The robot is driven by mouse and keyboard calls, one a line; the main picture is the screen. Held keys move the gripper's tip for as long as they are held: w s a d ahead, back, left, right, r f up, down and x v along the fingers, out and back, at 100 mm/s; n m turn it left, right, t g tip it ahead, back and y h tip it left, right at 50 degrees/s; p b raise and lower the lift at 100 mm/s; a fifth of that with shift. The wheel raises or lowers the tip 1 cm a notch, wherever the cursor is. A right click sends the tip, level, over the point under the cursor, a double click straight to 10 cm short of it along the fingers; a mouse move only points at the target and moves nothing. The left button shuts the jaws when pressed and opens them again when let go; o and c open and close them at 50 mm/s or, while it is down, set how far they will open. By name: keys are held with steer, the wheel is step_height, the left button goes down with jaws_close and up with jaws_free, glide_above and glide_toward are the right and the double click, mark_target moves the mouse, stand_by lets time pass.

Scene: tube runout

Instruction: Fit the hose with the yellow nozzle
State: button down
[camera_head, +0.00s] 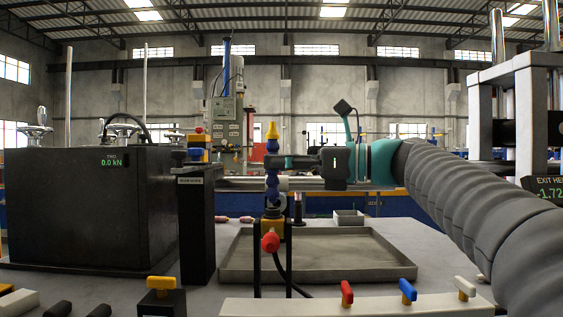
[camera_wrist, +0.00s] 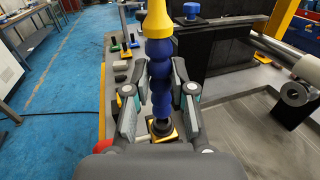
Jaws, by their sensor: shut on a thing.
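The blue segmented hose (camera_head: 272,163) stands upright above a black and yellow base (camera_head: 271,224), with a red knob (camera_head: 270,242) at its front. The yellow nozzle (camera_head: 272,130) is at the hose's top end, pointing up. In the wrist view the nozzle (camera_wrist: 157,20) is at the top edge, in line with the blue hose (camera_wrist: 160,78); whether it is fully seated cannot be told. My gripper (camera_head: 280,162) reaches in from the right and is shut on the hose below the nozzle. Its fingers (camera_wrist: 158,88) are on both sides of the hose in the wrist view.
A black block (camera_head: 95,205) and a dark post (camera_head: 197,230) stand left. A front strip carries red (camera_head: 346,292), blue (camera_head: 408,290) and white (camera_head: 465,287) levers. A horizontal metal bar (camera_head: 240,184) runs behind the hose.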

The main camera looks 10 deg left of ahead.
steer(key=shift+f+b, duration=0.45)
steer(key=shift+f, duration=0.6)
steer(key=c, duration=0.9)
jaws_free()
steer(key=shift+d, duration=0.1)
steer(key=d, duration=1.1)
steer(key=shift+s+d, duration=0.35)
steer(key=shift+d, duration=0.05)
